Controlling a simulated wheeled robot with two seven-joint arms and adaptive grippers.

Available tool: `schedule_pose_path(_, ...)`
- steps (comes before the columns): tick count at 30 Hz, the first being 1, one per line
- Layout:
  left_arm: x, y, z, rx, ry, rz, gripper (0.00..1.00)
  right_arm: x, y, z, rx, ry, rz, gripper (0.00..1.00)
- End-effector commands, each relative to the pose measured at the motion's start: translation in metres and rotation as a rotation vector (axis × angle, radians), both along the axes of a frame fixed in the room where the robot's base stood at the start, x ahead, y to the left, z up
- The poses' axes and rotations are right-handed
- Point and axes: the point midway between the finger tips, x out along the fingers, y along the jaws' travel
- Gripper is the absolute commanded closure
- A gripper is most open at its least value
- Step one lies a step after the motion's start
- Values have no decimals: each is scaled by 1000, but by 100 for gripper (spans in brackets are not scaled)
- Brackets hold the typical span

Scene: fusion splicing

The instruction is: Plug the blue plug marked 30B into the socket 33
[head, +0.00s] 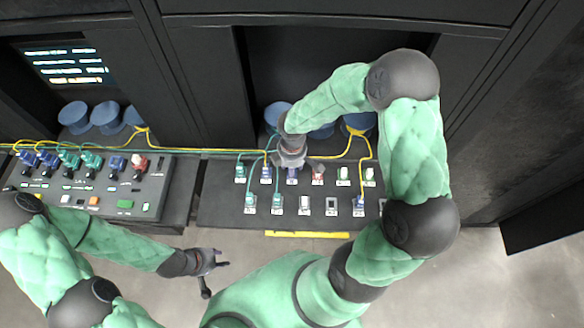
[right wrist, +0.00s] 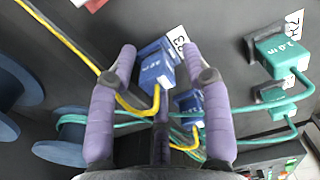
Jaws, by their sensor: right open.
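The blue plug (right wrist: 157,68) with a yellow cable and a white mark that reads like 30B shows in the right wrist view. It is against the dark panel beside a white label 33 (right wrist: 178,40). The socket under it is hidden, and I cannot tell how deep the plug sits. My right gripper (right wrist: 158,52) is open, with one purple finger on each side of the plug and gaps visible. In the head view this right gripper (head: 292,163) is over the back row of the right panel. My left gripper (head: 222,259) is open and empty, in front of the panels.
Another blue plug (right wrist: 188,106) and a green plug (right wrist: 283,52) are close by. The right panel (head: 225,200) carries several plugs and sockets. A control box (head: 150,195) with plugs and buttons is at left. Blue spools (head: 75,117) stand behind, and yellow and green cables cross the back.

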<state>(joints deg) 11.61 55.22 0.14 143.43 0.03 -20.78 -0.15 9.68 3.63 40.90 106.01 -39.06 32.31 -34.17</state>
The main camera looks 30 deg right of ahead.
Motion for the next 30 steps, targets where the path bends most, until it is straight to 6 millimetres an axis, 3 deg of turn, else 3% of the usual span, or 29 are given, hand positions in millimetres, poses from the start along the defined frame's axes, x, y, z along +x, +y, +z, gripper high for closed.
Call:
schedule_pose_path(5, 0, 0, 0, 0, 0, 0, 60, 2, -1, 13, -3, -4, 0, 51)
schedule_pose_path(21, 0, 0, 0, 0, 0, 0, 60, 1, 0, 106, -1, -3, 1, 51)
schedule_pose_path(30, 0, 0, 0, 0, 0, 0, 60, 0, 0, 120, 0, 0, 0, 51)
